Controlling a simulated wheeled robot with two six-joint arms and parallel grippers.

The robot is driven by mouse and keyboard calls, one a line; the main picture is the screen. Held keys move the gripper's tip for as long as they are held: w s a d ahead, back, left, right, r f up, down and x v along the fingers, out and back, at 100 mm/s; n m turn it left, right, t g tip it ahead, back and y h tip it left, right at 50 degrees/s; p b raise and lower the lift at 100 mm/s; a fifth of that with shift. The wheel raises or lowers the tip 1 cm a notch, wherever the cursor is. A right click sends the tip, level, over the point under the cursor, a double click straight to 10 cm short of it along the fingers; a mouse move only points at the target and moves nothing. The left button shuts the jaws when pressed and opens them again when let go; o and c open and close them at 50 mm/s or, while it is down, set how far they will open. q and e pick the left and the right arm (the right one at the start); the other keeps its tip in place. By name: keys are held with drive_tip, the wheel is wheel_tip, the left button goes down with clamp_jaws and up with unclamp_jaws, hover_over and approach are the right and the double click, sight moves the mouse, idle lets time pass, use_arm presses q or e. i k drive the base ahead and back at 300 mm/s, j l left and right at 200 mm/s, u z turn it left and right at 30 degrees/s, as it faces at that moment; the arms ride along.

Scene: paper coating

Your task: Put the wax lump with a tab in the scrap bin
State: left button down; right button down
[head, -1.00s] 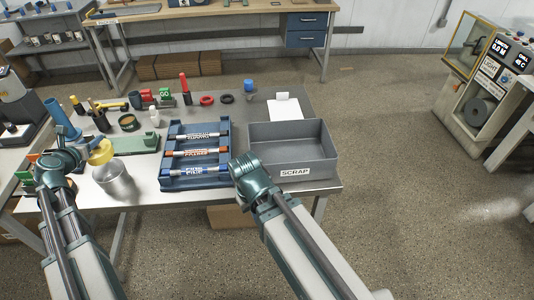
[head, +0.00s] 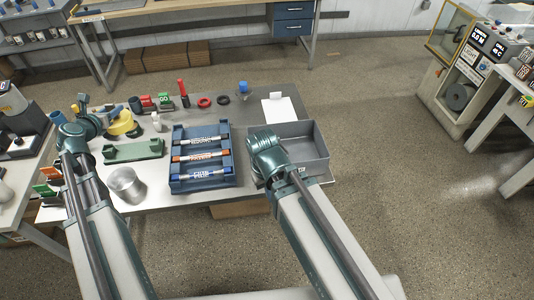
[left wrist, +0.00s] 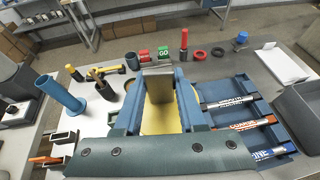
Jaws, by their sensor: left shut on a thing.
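My left gripper (left wrist: 155,100) is shut on a grey, flat, upright tab (left wrist: 158,86). The yellow wax lump (left wrist: 158,120) hangs below it between the fingers. In the head view the wax lump (head: 121,123) shows at the left gripper (head: 104,118), above the left part of the table. The grey scrap bin (head: 313,137) stands at the table's right side, right of the blue rack. My right arm's wrist (head: 267,150) is in front of the bin and hides its left part and most of its label. The right fingers are hidden.
A blue rack (head: 178,185) with several labelled tubes stands between the left gripper and the bin. White paper (head: 281,110) lies behind the bin. Small bottles and rings stand along the back.

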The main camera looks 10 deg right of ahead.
sight(293, 157)
drive_tip(key=j+z, duration=0.55)
drive_tip(key=z, duration=0.3)
drive_tip(key=k+j+z, duration=0.1)
drive_tip(key=j+z, duration=0.15)
drive_tip(key=z, duration=0.15)
drive_tip(key=k+j+z, duration=0.1)
drive_tip(key=z, duration=0.35)
drive_tip(key=k+j+z, duration=0.2)
drive_tip(key=z, duration=0.2)
drive_tip(key=j, duration=0.1)
